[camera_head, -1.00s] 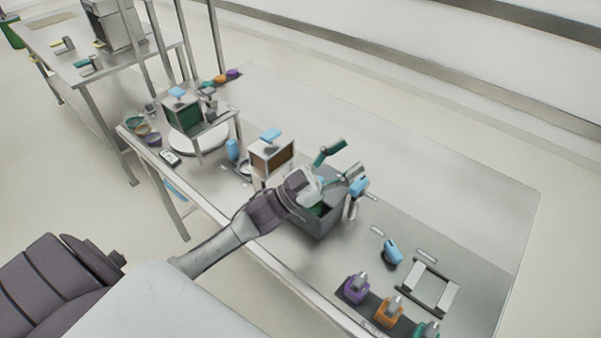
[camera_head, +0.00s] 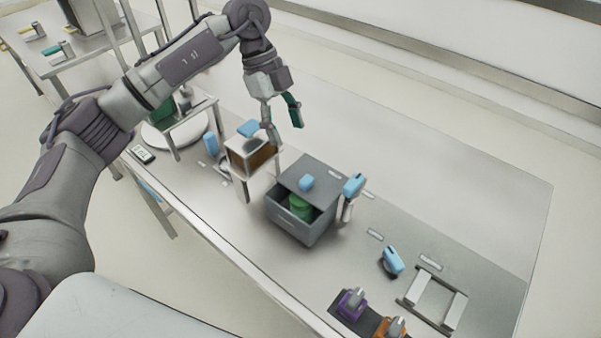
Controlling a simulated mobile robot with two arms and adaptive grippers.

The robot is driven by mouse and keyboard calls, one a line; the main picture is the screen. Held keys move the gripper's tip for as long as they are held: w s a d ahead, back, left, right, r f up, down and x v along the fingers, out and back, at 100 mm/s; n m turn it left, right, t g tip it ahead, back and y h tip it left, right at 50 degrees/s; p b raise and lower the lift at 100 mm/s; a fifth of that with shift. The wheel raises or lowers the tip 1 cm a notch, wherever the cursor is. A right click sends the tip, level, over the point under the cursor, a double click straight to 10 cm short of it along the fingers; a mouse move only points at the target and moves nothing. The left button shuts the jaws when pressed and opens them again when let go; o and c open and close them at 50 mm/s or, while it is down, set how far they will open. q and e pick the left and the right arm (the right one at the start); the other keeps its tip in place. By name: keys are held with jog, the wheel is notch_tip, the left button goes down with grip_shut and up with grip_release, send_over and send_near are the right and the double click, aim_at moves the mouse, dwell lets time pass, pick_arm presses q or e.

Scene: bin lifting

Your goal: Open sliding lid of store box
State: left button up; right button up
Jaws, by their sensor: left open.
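A grey store box (camera_head: 290,219) stands on the table near the middle of the view. Its flat grey lid (camera_head: 322,172) has a blue handle (camera_head: 306,183) and covers the back part of the top. The front part is uncovered and shows a green item (camera_head: 300,207) inside. My left gripper (camera_head: 284,124) is open and empty, above and behind the box to the left, apart from the lid. Its fingers point down. My right gripper is not in view.
A small brown-fronted box with a blue handle (camera_head: 248,129) stands on legs left of the store box. Blue-topped tools (camera_head: 354,186) (camera_head: 393,260) stand to its right. A metal frame (camera_head: 434,300) and purple and orange items (camera_head: 351,304) are at the front right. The table behind is clear.

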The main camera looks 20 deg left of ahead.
aim_at(306, 178)
pick_arm(q)
jog(key=p+x, duration=0.3)
jog(key=x, duration=0.8)
jog(key=shift+d, duration=0.25)
jog(key=shift+x, duration=0.85)
jog(key=shift+c, duration=0.3)
grip_shut()
